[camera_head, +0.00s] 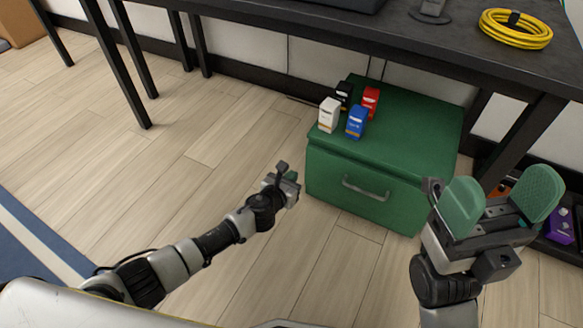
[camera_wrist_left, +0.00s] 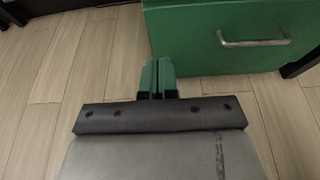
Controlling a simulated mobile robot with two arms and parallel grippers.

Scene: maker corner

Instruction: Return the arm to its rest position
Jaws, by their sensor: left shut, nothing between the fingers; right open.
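My left gripper (camera_head: 291,177) is low over the wood floor, just left of the green cabinet's front. In the left wrist view its green fingers (camera_wrist_left: 157,75) are together, with nothing between them. The cabinet front with its metal handle shows beyond them in that view. My right gripper (camera_head: 500,203) is at the right of the head view, in front of the cabinet's right side. Its two green finger pads are wide apart, and nothing is between them.
The green cabinet (camera_head: 420,126) carries white (camera_head: 329,114), black (camera_head: 344,93), red (camera_head: 370,101) and blue (camera_head: 356,121) boxes. A dark table (camera_head: 400,35) with a yellow cable coil (camera_head: 515,29) stands above it. A purple box (camera_head: 560,226) sits at right.

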